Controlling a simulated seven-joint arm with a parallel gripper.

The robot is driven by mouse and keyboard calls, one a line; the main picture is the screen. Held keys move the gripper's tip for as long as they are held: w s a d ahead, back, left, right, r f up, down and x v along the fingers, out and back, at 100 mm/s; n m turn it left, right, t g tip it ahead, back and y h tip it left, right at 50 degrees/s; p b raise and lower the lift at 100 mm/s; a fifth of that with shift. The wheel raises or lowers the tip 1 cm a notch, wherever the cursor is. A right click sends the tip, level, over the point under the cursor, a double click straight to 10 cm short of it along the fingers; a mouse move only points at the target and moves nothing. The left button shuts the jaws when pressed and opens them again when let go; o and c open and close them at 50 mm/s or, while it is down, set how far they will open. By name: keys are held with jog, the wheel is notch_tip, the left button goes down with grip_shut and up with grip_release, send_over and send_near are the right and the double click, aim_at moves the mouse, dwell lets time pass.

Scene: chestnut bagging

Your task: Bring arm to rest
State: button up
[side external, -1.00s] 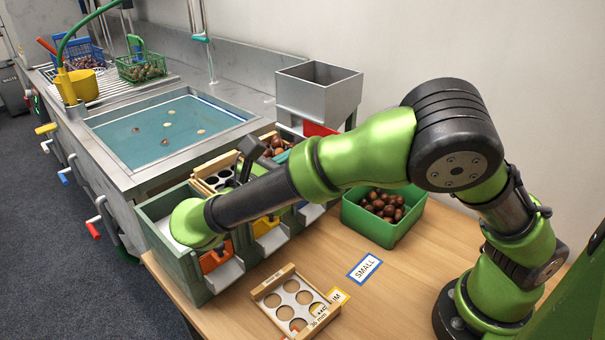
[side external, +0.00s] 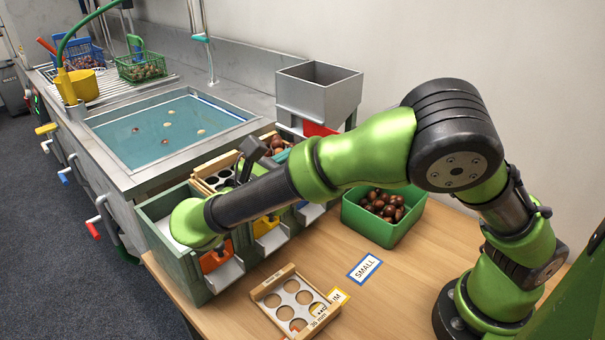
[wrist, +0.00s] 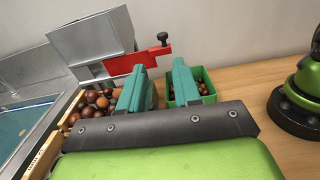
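My arm is bent over the wooden bench in the side external view, its wrist low over the near green-framed tray (side external: 165,236) at the bench's left edge. The gripper itself is mostly hidden there behind the arm. In the wrist view my gripper (wrist: 160,85) shows two teal fingers standing apart with nothing between them. Beyond the fingers are the grey hopper (wrist: 92,36) with its red slide gate (wrist: 122,62) and the green bin (wrist: 208,84) of chestnuts.
A wooden sizing board (side external: 270,287) with round holes and a "SMALL" card (side external: 365,268) lie on the bench. Chestnuts (side external: 274,146) lie in a tray below the hopper. A water-filled sink (side external: 240,112) is behind left.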

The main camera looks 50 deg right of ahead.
jog(key=s+d+f+m+g+y, duration=0.1)
jog(key=s+d+f+m+y, duration=0.45)
jog(key=f+m+y, duration=0.5)
jog(key=s+d+r+m+t+y, duration=0.2)
jog(key=s+r+m+t+y, duration=0.3)
jog(key=r+m+t+y, duration=0.2)
notch_tip(320, 180, up, 4)
jog(key=m+y, duration=0.2)
jog(key=m, duration=0.2)
jog(key=shift+d+t, duration=0.2)
jog(key=shift+t, duration=0.2)
jog(key=shift+s+y, duration=0.1)
jog(key=shift+y, duration=0.15)
